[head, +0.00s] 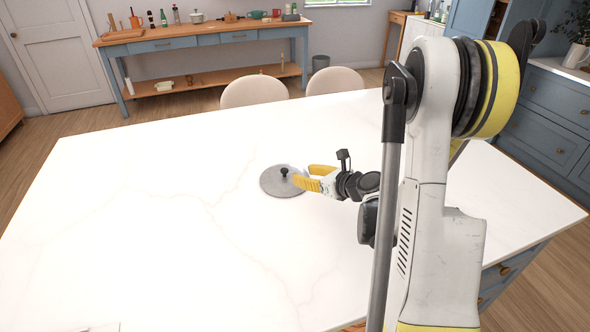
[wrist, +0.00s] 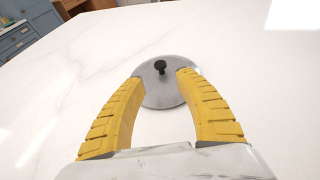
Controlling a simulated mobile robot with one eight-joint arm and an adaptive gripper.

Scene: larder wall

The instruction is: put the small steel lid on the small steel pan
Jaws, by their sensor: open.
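The steel lid (head: 270,181) is a flat grey disc with a black knob, near the middle of the white island top. It also shows in the wrist view (wrist: 163,92), with its knob upright. My gripper (head: 307,178) is at the lid's right side in the head view, its yellow fingers pointing at the knob. In the wrist view my gripper (wrist: 158,76) is open, with one finger on each side and the knob between and just beyond the tips. Whether the fingers touch the lid I cannot tell. I cannot make out the small steel pan in either view.
The white island top (head: 130,215) is clear around the lid, apart from a pale object cut off at the bottom edge. Two beige chairs (head: 254,90) stand behind it. A blue and wood sideboard (head: 205,35) with pots and bottles stands at the far wall.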

